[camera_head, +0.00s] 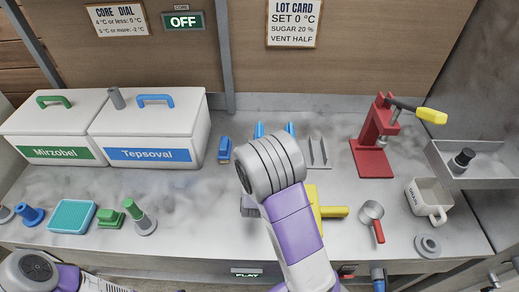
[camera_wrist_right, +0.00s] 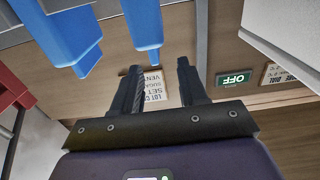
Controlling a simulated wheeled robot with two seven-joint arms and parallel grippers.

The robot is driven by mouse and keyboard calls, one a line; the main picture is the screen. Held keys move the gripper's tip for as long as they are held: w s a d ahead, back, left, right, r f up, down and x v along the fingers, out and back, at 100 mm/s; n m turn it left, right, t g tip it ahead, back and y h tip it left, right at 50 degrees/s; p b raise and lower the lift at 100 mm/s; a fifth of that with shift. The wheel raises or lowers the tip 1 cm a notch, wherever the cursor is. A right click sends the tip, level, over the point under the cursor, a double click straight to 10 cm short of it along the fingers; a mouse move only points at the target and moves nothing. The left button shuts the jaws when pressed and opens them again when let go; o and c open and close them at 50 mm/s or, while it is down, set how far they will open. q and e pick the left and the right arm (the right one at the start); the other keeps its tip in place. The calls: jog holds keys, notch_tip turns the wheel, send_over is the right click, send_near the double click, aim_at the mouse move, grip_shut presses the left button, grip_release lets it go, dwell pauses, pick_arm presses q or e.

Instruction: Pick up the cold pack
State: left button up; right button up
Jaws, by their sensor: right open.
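A flat turquoise ribbed pad (camera_head: 72,216), which looks like the cold pack, lies on the counter at the left in the head view, in front of the white boxes. My right gripper (camera_wrist_right: 158,72) is open in the right wrist view, with nothing between its fingers. In the head view my right arm stands mid-counter, well to the right of the pad, and its wrist hides the fingers. Part of my left arm shows at the bottom left corner; its fingers are out of view. The pad is not seen in the right wrist view.
Two lidded boxes, Mirzobel (camera_head: 56,128) and Tepsoval (camera_head: 150,132), stand behind the pad. A green block (camera_head: 110,218) and a green-topped stamp (camera_head: 139,216) are to its right. A blue upright part (camera_wrist_right: 142,22) is close to my right fingers. A red press (camera_head: 372,145) stands at the right.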

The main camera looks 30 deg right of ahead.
aim_at(259, 131)
jog(key=x, duration=0.7)
jog(key=shift+s+d+r, duration=0.1)
jog(key=shift+d+r, duration=0.05)
jog(key=shift+d, duration=0.3)
grip_shut()
jog(key=shift+r, duration=0.1)
dwell(0.9)
